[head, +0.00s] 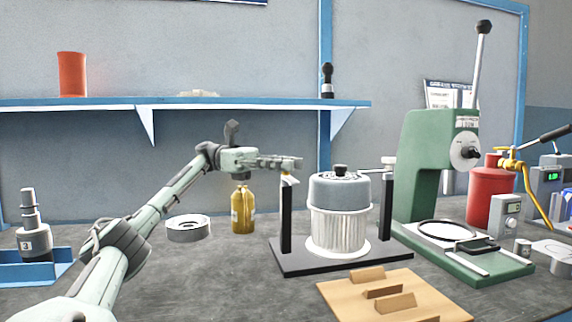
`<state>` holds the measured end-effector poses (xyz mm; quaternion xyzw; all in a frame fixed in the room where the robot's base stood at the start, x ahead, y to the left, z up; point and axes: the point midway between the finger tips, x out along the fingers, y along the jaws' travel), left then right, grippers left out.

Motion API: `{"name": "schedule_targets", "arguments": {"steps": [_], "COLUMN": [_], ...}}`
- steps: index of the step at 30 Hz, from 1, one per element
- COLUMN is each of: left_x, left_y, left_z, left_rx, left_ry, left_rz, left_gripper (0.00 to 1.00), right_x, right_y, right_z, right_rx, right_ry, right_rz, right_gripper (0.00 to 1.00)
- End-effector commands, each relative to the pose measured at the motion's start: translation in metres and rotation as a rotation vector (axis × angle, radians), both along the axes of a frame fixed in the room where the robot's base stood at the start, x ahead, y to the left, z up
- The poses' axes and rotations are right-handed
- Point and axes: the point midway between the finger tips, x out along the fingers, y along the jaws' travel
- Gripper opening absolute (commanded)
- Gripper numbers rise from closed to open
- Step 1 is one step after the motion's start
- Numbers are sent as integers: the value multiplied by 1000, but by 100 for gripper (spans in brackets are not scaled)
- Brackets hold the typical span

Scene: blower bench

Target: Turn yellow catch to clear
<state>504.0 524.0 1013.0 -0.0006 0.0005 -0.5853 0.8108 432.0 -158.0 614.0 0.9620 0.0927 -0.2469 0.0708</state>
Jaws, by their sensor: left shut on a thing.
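A small yellow catch (287,174) sits at the top of the left black post (286,215); only a little of it shows under my fingers. My left gripper (296,165) reaches in from the left, and its jaws are shut on the catch. A blower unit with a grey cap (340,190) and white pleated body (339,228) stands upright between the two posts on a black base (290,262). The right post (387,205) carries a pale lever (372,171) that points toward the cap. My right gripper is not in view.
A green press (422,165) stands right of the blower, with a red canister (484,198) behind. A wooden block board (345,290) lies in front. The front left bench is mostly clear.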

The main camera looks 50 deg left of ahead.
Motion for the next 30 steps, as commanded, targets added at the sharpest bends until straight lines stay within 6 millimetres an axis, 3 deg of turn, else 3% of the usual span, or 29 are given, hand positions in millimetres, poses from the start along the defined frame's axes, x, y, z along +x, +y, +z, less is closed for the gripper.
{"name": "schedule_targets", "arguments": {"steps": [1, 2, 7, 24, 30], "left_x": [0, 0, 0, 0, -3], "left_y": [1, 1, 0, 0, 4], "left_z": [2, 2, 2, 1, 27], "left_rx": [-4, -4, -2, -3, -67], "left_ry": [-4, -4, -3, -2, -33], "left_rz": [3, 3, 2, 1, 14], "left_gripper": [0, 28, 48, 48, 48], "right_x": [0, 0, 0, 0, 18], "right_y": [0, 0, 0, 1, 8], "right_z": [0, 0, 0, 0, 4], "right_rx": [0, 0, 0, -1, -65], "right_ry": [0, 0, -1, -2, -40], "right_rz": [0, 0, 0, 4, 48], "right_gripper": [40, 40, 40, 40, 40]}}
